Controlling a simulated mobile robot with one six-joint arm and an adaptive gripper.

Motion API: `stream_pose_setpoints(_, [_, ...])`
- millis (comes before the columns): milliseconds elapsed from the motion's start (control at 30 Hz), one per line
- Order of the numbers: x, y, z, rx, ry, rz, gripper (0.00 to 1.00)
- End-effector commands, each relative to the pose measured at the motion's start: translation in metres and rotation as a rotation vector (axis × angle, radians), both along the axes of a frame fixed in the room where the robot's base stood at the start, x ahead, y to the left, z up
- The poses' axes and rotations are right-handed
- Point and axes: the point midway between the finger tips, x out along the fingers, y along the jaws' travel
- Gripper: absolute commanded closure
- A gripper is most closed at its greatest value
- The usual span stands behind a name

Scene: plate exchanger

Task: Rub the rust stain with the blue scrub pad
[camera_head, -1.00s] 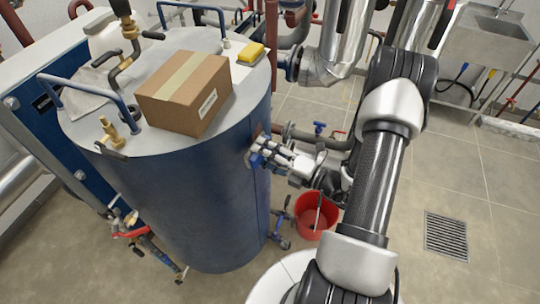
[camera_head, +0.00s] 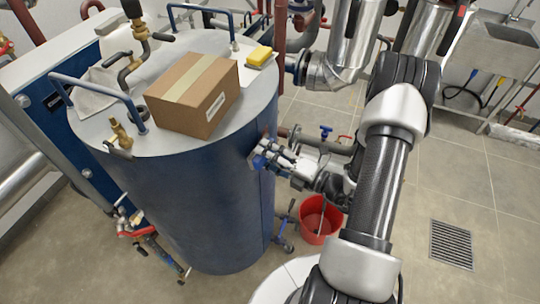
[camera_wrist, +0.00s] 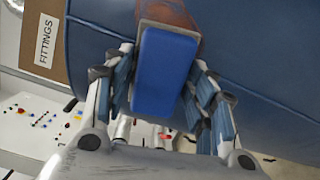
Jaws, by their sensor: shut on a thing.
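My gripper (camera_head: 262,154) is at the right side of the blue tank (camera_head: 190,200). It is shut on the blue scrub pad (camera_wrist: 163,70), which sits between the fingers in the wrist view. The pad's far end is up against the tank wall or very close; I cannot tell whether it touches. A brown rust stain (camera_wrist: 172,11) shows on the tank wall just beyond the pad in the wrist view. The pad covers part of it. In the head view my gripper mostly hides the pad and the stain.
A cardboard box (camera_head: 192,95) stands on the tank's top, with a yellow sponge (camera_head: 260,56) behind it. Pipes with valves (camera_head: 325,143) run just right of the tank. A red bucket (camera_head: 320,220) stands on the floor below my arm. The floor at right is clear.

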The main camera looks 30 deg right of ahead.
Motion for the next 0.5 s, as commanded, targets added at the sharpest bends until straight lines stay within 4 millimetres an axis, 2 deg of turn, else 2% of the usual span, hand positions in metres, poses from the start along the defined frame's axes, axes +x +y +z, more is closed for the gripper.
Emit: stream_pose_setpoints(500, [0.0082, 0.0038, 0.0002, 0.000, -0.001, 0.000, 0.68])
